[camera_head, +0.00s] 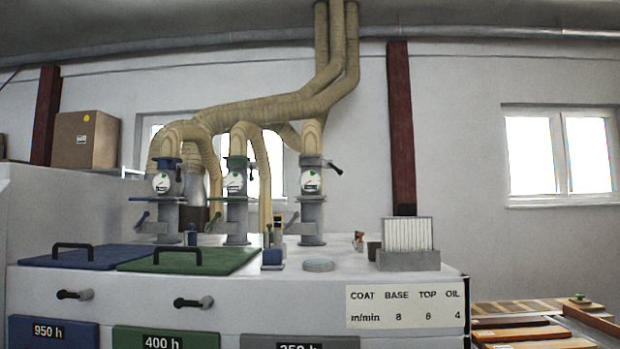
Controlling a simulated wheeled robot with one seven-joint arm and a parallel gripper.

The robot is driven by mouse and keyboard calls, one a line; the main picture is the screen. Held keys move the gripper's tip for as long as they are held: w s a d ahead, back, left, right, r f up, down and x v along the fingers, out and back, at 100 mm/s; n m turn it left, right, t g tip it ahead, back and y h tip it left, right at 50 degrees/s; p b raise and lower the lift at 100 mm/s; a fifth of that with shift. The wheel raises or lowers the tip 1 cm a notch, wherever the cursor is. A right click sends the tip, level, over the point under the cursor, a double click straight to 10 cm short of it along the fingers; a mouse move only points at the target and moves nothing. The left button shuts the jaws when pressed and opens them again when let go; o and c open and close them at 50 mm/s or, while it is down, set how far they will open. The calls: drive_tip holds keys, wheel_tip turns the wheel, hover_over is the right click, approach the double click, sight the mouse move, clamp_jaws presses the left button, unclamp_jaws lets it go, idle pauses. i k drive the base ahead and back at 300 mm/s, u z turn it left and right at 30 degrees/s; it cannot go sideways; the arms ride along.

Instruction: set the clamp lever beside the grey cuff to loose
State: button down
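The grey cuff (312,160) sits at the top of the rightmost of three upright duct pipes, under a tan hose. A black clamp lever (335,168) juts from its right side and slopes down to the right. A round white gauge (311,181) with a green mark is just below the cuff. The blue cuff (167,163) and the green cuff (237,162) top the other two pipes. My gripper is not in view.
The pipes stand on a white machine top with a blue lid (85,257) and a green lid (190,262) at the front left. Boards lie at the lower right.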

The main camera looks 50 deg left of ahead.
sight(328, 163)
drive_tip(key=u, duration=0.1)
drive_tip(key=k, duration=0.45)
drive_tip(key=u, duration=1.2)
drive_tip(key=i, duration=0.2)
drive_tip(key=u, duration=0.15)
